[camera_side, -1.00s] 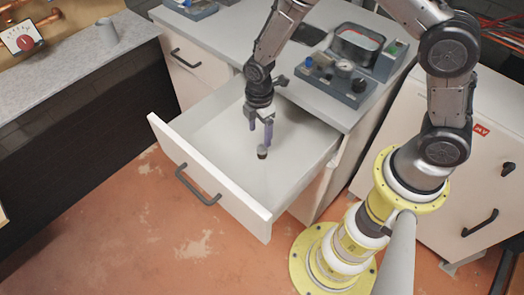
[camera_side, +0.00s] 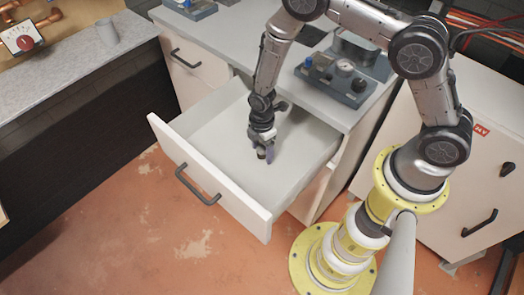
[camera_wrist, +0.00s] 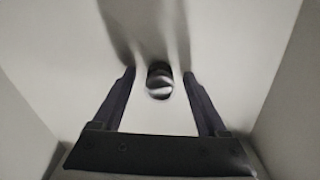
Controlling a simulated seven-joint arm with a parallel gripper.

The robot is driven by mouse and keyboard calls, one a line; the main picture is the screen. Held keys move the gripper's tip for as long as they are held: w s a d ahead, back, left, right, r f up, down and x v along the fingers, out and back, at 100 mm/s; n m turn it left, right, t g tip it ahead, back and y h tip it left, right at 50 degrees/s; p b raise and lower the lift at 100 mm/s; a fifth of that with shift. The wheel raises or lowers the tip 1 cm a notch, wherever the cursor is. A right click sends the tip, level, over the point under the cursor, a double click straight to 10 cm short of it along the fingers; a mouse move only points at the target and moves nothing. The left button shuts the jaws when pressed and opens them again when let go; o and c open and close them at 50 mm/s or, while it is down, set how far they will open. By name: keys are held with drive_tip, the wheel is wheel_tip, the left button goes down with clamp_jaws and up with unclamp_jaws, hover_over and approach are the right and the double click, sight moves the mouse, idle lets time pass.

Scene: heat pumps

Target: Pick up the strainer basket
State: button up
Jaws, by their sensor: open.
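The strainer basket (camera_side: 262,153) is a small dark cylinder with a pale top, on the floor of the open white drawer. In the wrist view the strainer basket (camera_wrist: 159,80) shows as a round dark and light piece between the fingertips. My gripper (camera_side: 265,155) is down inside the drawer with its fingers around the basket. In the wrist view my gripper (camera_wrist: 160,78) is open, with a gap between each finger and the basket. In the side view the fingers partly hide the basket.
The drawer (camera_side: 208,191) stands pulled out, with walls around my gripper and a dark handle (camera_side: 197,186) on its front. A grey device with gauges (camera_side: 340,78) sits on the counter above. The rest of the drawer floor is bare.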

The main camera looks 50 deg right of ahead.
drive_tip(key=shift+c, duration=0.3)
clamp_jaws()
drive_tip(key=shift+r, duration=0.1)
